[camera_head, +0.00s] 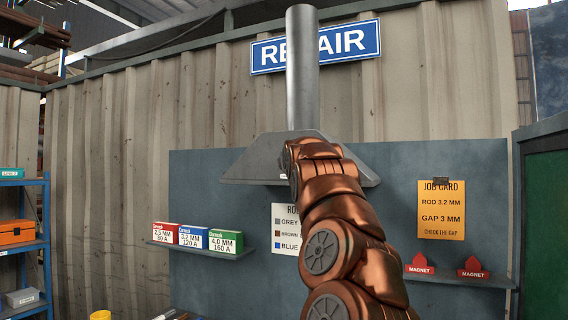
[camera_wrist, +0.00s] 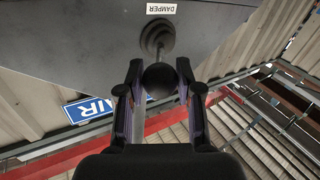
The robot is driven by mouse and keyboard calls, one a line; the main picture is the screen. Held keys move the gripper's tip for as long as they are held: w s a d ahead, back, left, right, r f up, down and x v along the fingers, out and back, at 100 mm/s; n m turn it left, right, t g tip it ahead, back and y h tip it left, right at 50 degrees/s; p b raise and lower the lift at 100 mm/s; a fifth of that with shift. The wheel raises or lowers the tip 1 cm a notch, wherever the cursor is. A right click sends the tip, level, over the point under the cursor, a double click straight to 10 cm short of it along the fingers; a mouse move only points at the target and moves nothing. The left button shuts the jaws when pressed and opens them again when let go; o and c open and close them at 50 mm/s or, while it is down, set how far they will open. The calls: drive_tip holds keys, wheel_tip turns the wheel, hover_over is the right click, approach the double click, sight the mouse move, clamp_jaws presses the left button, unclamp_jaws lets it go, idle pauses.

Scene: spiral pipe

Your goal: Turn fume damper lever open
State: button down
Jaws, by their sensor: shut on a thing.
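The damper lever's dark round knob (camera_wrist: 160,80) sits between the two fingers of my gripper (camera_wrist: 160,88) in the wrist view. The fingers are shut on it from both sides. The lever's shaft and round pivot (camera_wrist: 157,38) show just beyond the knob, on the grey hood face. A white "DAMPER" label (camera_wrist: 161,8) is above the pivot. In the head view, the grey fume hood (camera_head: 255,162) hangs under a vertical duct pipe (camera_head: 303,70). My copper-coloured arm reaches up to the hood and hides the lever and gripper there.
A blue-grey panel (camera_head: 205,195) behind holds a shelf (camera_head: 200,248) with rod boxes at left and a shelf (camera_head: 460,281) with red magnets at right. A yellow job card (camera_head: 441,212) hangs at right. A blue rack (camera_head: 46,220) stands far left.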

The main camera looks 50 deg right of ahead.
drive_tip(key=shift+s+d, duration=0.3)
drive_tip(key=shift+d, duration=0.05)
idle(0.3)
drive_tip(key=c, duration=0.8)
unclamp_jaws()
drive_tip(key=shift+o, duration=0.2)
drive_tip(key=shift+s+a+r, duration=0.1)
drive_tip(key=shift+s+a, duration=0.2)
drive_tip(key=shift+s, duration=0.1)
drive_tip(key=v, duration=1.1)
drive_tip(key=shift+w+f, duration=0.15)
drive_tip(key=shift+f, duration=0.05)
